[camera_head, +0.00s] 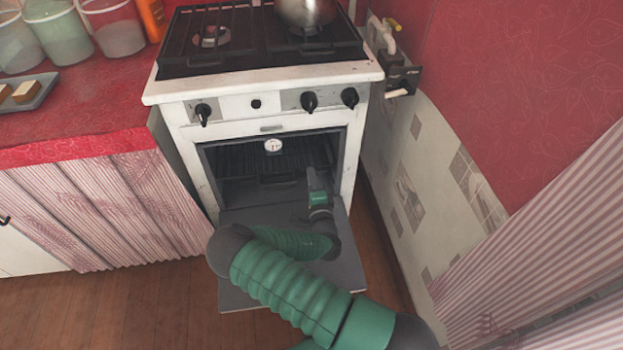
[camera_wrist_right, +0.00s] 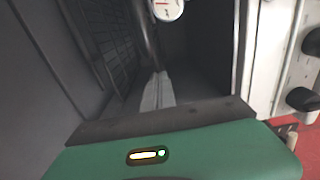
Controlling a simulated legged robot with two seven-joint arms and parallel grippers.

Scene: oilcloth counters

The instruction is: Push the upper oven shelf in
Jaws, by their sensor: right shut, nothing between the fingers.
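The white oven (camera_head: 262,128) stands with its dark door (camera_head: 245,285) folded down. Inside the cavity, dark shelf bars (camera_head: 240,160) show near the top; how far the upper shelf sticks out is hard to tell in the dark. My right gripper (camera_head: 313,178) is at the right side of the oven opening, above the open door, shut and empty. In the right wrist view its grey fingers (camera_wrist_right: 157,92) point into the dark cavity, and wire bars (camera_wrist_right: 88,45) show at the left. Contact with the shelf cannot be made out. My left gripper is not in view.
A round white thermometer (camera_head: 273,145) hangs at the top of the oven opening. A metal pot (camera_head: 305,10) stands on the stovetop. A red counter (camera_head: 95,110) is at the left, and a tiled wall (camera_head: 405,175) is close at the right.

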